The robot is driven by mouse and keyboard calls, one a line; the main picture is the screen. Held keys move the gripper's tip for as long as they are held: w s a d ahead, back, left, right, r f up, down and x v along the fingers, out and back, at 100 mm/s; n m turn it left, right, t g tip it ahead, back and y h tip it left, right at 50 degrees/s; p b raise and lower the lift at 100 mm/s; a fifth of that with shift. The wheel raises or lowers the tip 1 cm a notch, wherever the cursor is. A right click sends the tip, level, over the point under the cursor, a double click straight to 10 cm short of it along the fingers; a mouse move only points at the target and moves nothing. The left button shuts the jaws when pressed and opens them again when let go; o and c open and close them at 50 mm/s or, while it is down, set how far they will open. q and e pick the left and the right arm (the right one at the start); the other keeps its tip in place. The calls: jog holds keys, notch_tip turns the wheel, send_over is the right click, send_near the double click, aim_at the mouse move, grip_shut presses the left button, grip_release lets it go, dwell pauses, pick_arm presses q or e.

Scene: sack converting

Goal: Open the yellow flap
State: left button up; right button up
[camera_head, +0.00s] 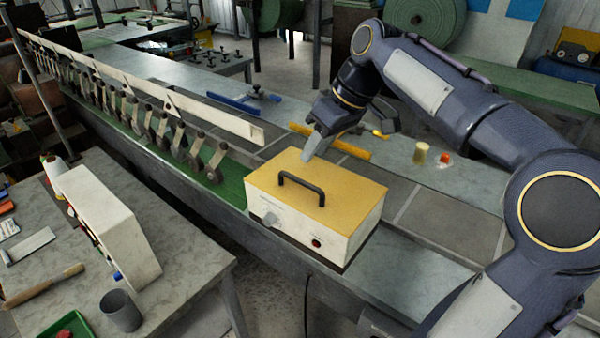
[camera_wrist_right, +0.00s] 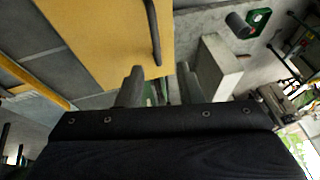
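The yellow flap (camera_head: 335,185) is the flat lid of a cream box (camera_head: 312,237) on the long machine bed. It lies closed, with a black arched handle (camera_head: 302,186) on top. In the right wrist view the flap (camera_wrist_right: 105,40) fills the upper middle, and its handle (camera_wrist_right: 153,32) is just beyond the fingers. My right gripper (camera_head: 312,146) is above the box's far left edge, apart from the handle. Its two fingers (camera_wrist_right: 160,85) stand apart with nothing between them. My left gripper is not in view.
A row of metal rollers (camera_head: 160,125) under a pale rail runs along the bed's left side. A yellow bar (camera_head: 332,141) lies behind the box. A side table (camera_head: 190,255) at left holds a cream control box (camera_head: 110,222) and a grey cup (camera_head: 120,310).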

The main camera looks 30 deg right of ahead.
jog(key=x, duration=0.7)
jog(key=shift+w+f, duration=0.2)
jog(key=shift+w, duration=0.3)
jog(key=shift+c, duration=0.2)
grip_shut()
